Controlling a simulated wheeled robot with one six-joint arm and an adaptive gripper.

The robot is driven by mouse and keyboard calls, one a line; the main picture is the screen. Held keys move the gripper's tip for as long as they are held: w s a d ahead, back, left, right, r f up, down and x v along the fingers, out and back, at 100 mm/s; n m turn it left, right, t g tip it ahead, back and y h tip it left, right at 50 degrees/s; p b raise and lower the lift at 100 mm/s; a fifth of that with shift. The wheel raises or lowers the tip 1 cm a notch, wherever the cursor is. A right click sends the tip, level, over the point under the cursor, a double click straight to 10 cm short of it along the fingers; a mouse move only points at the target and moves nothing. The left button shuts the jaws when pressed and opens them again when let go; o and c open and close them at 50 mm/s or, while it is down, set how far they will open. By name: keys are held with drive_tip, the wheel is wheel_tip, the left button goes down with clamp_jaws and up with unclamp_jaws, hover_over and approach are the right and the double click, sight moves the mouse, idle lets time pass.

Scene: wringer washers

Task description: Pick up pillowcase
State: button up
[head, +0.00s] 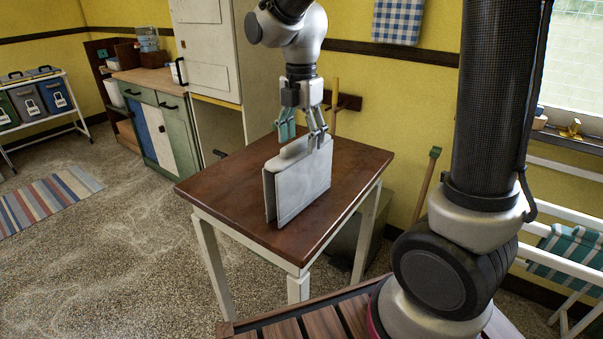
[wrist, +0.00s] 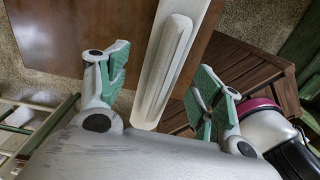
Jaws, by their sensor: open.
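The pillowcase (head: 305,187) is a pale grey-white folded piece standing upright on the brown table (head: 222,200), with a rounded ridge along its top. My gripper (head: 303,133) points down just above it, fingers spread. In the wrist view, my gripper (wrist: 160,82) has one green-padded finger on each side of the pillowcase (wrist: 177,55), with a gap on both sides. It is open and holds nothing. I cannot tell exactly how far the fingertips reach below the top edge.
The tabletop around the pillowcase is bare. A yellow wall with a peg rail (head: 343,101) is behind the table. A green and blue cabinet (head: 160,125) stands at the left. A white rack with a striped teal cloth (head: 570,255) is at the right.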

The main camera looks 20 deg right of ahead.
sight(301, 161)
wheel_tip(301, 161, down, 7)
drive_tip(key=shift+s+a+r, duration=0.1)
drive_tip(key=shift+s+r, duration=0.05)
drive_tip(key=shift+r, duration=0.05)
drive_tip(key=c, duration=1.2)
